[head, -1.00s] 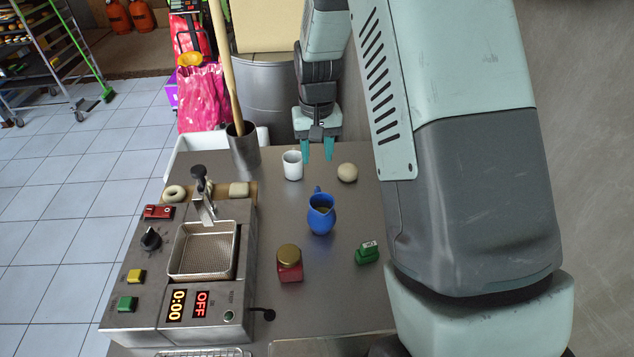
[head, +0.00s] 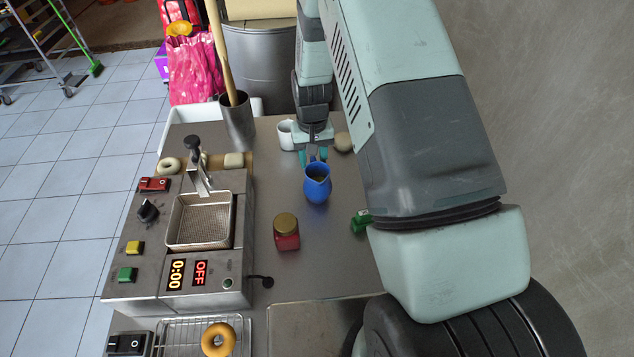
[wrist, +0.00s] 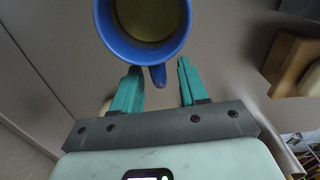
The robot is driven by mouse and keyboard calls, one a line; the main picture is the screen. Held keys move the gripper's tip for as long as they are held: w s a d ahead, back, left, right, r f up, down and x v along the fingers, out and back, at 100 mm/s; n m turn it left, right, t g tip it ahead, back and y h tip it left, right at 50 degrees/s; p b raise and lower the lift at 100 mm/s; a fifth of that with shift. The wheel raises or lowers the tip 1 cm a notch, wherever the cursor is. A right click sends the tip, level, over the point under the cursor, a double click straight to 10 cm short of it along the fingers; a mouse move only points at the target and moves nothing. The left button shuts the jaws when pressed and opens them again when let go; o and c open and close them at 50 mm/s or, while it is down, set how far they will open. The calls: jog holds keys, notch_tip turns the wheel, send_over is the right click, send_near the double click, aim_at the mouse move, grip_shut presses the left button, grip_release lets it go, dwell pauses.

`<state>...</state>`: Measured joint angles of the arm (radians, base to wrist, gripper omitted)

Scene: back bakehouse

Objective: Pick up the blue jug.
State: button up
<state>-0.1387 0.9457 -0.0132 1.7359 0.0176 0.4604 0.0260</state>
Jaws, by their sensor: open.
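The blue jug (head: 317,186) stands upright on the steel worktop, its handle on the far side, toward my gripper. My gripper (head: 313,156) is just behind the jug in the head view, its teal fingers open and pointing down. In the wrist view the jug (wrist: 108,37) shows from above with dark yellowish contents inside. Its handle (wrist: 158,77) points toward the gap between my open fingertips (wrist: 158,72). Nothing is held, and I cannot tell whether a finger touches the handle.
A white mug (head: 285,135) and a dough ball (head: 343,142) stand close beside my gripper. A red jar with a gold lid (head: 286,232) and a green object (head: 361,221) are nearer. The fryer (head: 205,222) is at left. Bare worktop lies around the jug.

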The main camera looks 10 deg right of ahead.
jog(key=shift+f, duration=0.1)
grip_shut()
jog(key=shift+r, duration=0.2)
dwell(0.5)
